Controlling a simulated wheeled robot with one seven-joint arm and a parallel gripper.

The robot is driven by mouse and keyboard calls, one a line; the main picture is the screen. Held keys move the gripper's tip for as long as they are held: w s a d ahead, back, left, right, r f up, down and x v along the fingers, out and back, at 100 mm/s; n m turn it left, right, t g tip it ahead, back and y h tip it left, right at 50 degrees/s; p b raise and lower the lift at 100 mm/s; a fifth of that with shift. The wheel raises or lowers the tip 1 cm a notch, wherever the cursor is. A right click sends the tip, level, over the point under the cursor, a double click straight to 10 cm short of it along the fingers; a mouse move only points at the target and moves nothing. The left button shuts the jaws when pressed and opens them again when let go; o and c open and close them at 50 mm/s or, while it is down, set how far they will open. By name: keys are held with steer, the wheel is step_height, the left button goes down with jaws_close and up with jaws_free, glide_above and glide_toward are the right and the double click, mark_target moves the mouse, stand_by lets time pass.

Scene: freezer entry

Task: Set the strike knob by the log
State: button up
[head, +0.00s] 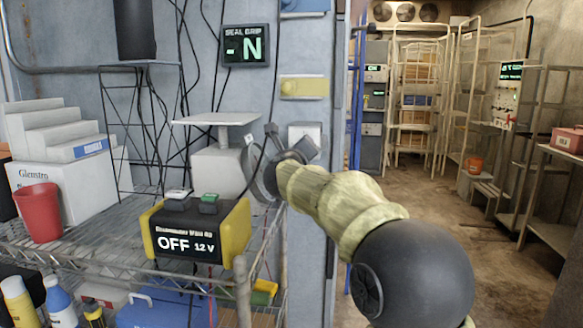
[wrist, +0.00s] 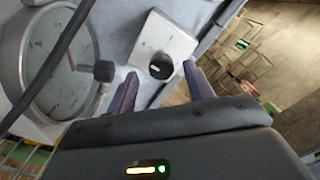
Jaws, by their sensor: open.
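A black round knob (wrist: 161,67) sits on a pale wall plate (wrist: 165,40) in the wrist view, with a small light mark on its face. The plate also shows in the head view (head: 303,129), partly hidden behind my gripper (head: 291,152). In the wrist view my gripper (wrist: 159,72) is open, its two purple fingers on either side of the knob. I cannot tell whether they touch it. No log that I can identify is in view.
A large round dial gauge (wrist: 62,62) with a black side stem is close left of my fingers. A display reading "N" (head: 246,46) hangs above. A yellow-black "OFF 12 V" box (head: 196,232) stands on the wire shelf (head: 125,243). Open floor (head: 425,200) lies right.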

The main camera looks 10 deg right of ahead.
steer(key=v, duration=1.3)
steer(key=shift+s, duration=0.25)
steer(key=shift+w+a+f, duration=0.1)
steer(key=shift+w, duration=0.05)
